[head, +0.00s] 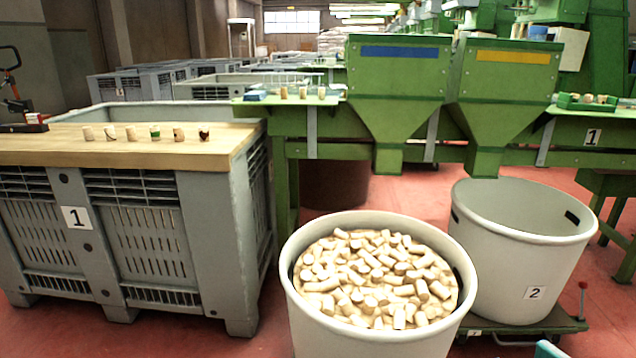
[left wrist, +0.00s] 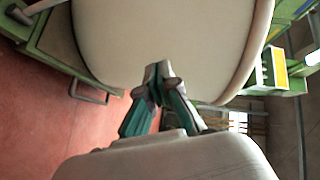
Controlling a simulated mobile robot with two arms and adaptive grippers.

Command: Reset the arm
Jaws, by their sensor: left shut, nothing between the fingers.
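In the left wrist view my left gripper (left wrist: 158,75) is shut with its teal fingers together and nothing between them. The pale wall of a large bin (left wrist: 165,35) fills the view beyond the fingertips; I cannot tell whether they touch it. In the head view only a small teal piece shows at the bottom right edge, and I cannot tell which part of me it is. My right gripper cannot be made out. A round white bin (head: 365,335) full of cork stoppers (head: 375,280) stands at front centre.
A grey crate (head: 215,230) marked 1 stands left, with several corks on its wooden top (head: 60,148). An open bin (head: 500,270) marked 2 sits on a green trolley (head: 560,325). Green hoppers (head: 398,90) stand behind. Red floor (head: 400,190) shows between them.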

